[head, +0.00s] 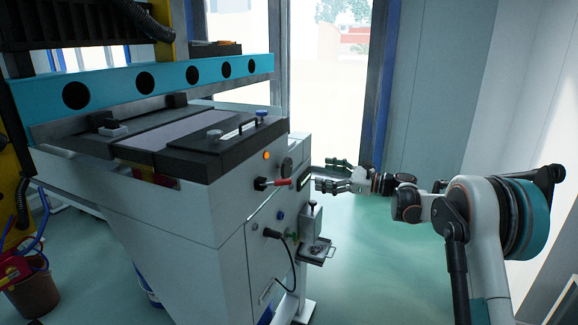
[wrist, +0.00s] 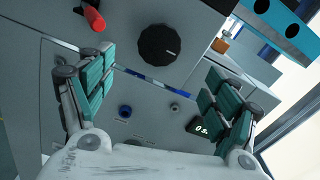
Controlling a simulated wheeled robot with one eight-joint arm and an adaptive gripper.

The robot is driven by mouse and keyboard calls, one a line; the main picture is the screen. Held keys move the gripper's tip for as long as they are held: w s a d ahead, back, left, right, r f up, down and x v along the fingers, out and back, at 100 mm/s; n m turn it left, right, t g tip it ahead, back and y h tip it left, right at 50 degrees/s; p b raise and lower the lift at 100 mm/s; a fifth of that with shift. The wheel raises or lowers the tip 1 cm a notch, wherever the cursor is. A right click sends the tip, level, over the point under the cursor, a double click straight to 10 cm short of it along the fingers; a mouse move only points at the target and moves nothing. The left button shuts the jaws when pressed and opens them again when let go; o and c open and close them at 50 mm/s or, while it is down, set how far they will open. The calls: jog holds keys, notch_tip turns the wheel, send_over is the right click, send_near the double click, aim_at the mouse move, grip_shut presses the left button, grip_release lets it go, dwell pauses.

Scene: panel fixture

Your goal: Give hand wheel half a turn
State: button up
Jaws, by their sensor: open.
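The hand wheel appears to be the round black knob (wrist: 159,45) with a ribbed rim and a small white mark, on the grey panel in the wrist view. In the head view it is a small dark disc (head: 287,166) on the machine's right face. My gripper (head: 321,174) is open and empty in front of that panel, to the right of the knob. In the wrist view its green-padded fingers (wrist: 160,65) stand wide apart, with the knob between and beyond their tips. I cannot tell the exact gap, but no contact shows.
A red-handled lever (head: 275,183) sticks out near the knob; it also shows in the wrist view (wrist: 94,18). A small tray (head: 316,252) juts out below. The floor to the right is clear.

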aim_at(289, 167)
jog(key=b+x, duration=0.2)
jog(key=x, duration=1.2)
jog(key=shift+d+f, duration=0.1)
jog(key=shift+c, duration=0.6)
jog(key=c, duration=1)
